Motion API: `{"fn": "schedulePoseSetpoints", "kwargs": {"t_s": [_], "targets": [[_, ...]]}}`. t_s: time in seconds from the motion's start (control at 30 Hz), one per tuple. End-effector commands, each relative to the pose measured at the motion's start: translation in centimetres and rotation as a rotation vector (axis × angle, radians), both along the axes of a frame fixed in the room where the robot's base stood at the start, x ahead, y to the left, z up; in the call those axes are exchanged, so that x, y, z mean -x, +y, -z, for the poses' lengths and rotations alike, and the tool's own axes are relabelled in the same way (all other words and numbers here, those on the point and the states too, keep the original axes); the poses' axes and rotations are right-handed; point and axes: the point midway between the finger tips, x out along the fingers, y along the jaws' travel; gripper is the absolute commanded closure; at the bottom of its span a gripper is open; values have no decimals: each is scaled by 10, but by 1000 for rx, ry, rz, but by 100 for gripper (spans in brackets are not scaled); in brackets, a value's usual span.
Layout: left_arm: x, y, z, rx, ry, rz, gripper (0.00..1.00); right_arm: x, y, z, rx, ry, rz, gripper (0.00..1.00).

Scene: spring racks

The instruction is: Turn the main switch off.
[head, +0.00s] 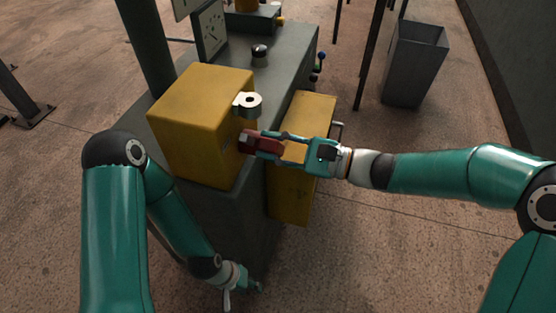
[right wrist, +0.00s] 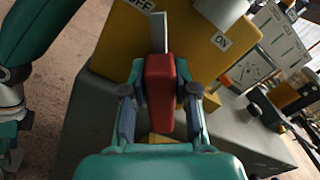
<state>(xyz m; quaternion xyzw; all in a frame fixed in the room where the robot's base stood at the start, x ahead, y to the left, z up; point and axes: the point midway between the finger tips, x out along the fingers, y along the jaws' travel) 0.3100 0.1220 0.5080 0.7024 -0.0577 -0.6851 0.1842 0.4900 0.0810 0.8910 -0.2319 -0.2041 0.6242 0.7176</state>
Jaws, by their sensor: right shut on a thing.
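The main switch has a red handle (right wrist: 159,85) on a grey lever (right wrist: 159,32), in front of a yellow box (head: 200,105). In the right wrist view the lever stands between an OFF label (right wrist: 139,5) on the left and an ON label (right wrist: 221,41) on the right. My right gripper (head: 262,144) is shut on the red handle, one finger on each side of it; it also shows in the right wrist view (right wrist: 160,92). The lever's pivot is not clear. My left gripper (head: 243,291) hangs low beside the grey cabinet, away from the switch; its fingers are too small to judge.
The yellow box stands on a grey cabinet (head: 285,60). A white round fitting (head: 249,104) sticks out just above my right gripper. A second yellow box (head: 306,112) is on the cabinet's right side. A grey bin (head: 414,65) stands farther back on open floor.

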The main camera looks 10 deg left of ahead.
Motion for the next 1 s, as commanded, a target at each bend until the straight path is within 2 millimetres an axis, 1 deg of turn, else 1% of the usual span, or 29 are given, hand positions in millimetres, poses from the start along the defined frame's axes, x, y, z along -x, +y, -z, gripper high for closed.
{"fn": "schedulePoseSetpoints", "kwargs": {"t_s": [0.03, 0.6, 0.8, 1.0], "targets": [[0, 0, 23, 0, 0, 0, 60, 2, 2, 12, 7, -49, -3, 100], [0, 0, 148, 0, 0, 0, 60, 11, 5, 25, 82, -581, -6, 100], [0, 0, 183, 0, 0, 0, 60, 12, 6, 27, 104, -743, -5, 100], [0, 0, 206, 0, 0, 0, 60, 12, 6, 28, 121, -859, -7, 100]]}}
